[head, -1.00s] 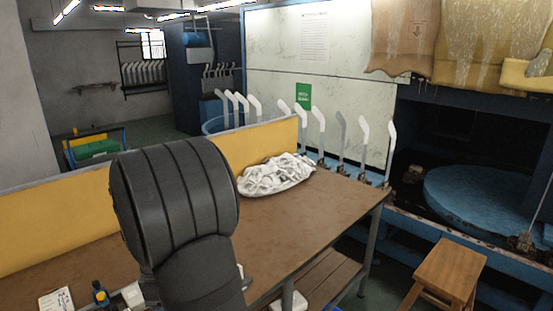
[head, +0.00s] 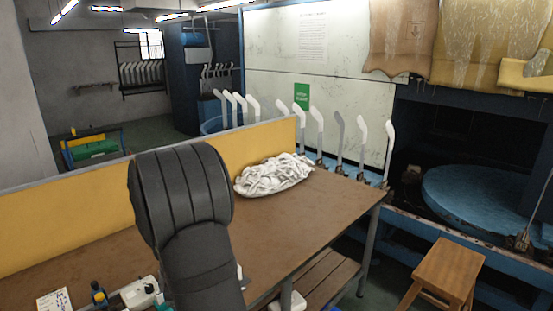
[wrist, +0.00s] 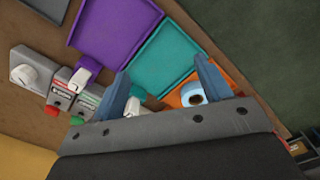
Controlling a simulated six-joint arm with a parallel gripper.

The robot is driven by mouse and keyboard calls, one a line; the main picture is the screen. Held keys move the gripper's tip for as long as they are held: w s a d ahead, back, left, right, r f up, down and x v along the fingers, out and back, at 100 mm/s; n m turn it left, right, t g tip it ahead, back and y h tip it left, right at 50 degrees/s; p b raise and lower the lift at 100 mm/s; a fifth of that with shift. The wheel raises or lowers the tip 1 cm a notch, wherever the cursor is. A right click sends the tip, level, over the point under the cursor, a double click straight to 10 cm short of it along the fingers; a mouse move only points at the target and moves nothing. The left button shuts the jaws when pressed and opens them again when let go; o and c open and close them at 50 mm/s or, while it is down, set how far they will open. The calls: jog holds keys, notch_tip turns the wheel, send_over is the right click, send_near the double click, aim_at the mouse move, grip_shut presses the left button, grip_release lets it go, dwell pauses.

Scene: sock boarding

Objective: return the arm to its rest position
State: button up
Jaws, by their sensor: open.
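My arm (head: 185,215), dark grey and ribbed, rises in front of the table in the head view; its gripper end does not show there. In the wrist view my gripper (wrist: 161,66) has two blue-grey fingers set wide apart with nothing held between them. It is above the table, over a teal tray (wrist: 166,58) and near an orange tray (wrist: 235,78). How high it is above the trays is hard to tell.
A pile of white socks (head: 272,174) lies at the table's (head: 310,215) back, by a yellow panel (head: 60,232). A purple tray (wrist: 115,30), a white roll (wrist: 191,94) and small devices (wrist: 60,90) lie below my gripper. A wooden stool (head: 448,268) stands right.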

jog(key=shift+s+a+f, duration=0.1)
jog(key=shift+a+f, duration=0.4)
jog(key=shift+a, duration=0.3)
jog(key=shift+a+f, duration=0.45)
jog(key=shift+a, duration=0.35)
jog(key=o, duration=0.6)
jog(key=shift+o, duration=0.2)
jog(key=s+a+r+m, duration=0.1)
jog(key=a, duration=0.2)
jog(key=s+a+r, duration=0.1)
jog(key=a+r, duration=0.1)
jog(key=a, duration=0.1)
jog(key=s+a+r+m, duration=0.1)
jog(key=a, duration=0.2)
jog(key=shift+s+r+m, duration=0.15)
jog(key=shift+s+m, duration=0.15)
jog(key=shift+s, duration=0.1)
jog(key=s+a+r+m, duration=0.4)
jog(key=s+a+r, duration=0.3)
jog(key=s+a, duration=0.3)
jog(key=s+a+r+m, duration=0.4)
jog(key=s+a+r, duration=0.35)
jog(key=s, duration=0.45)
notch_tip(320, 180, down, 11)
jog(key=shift+a+r, duration=0.2)
jog(key=shift+a, duration=0.2)
jog(key=shift+w, duration=0.1)
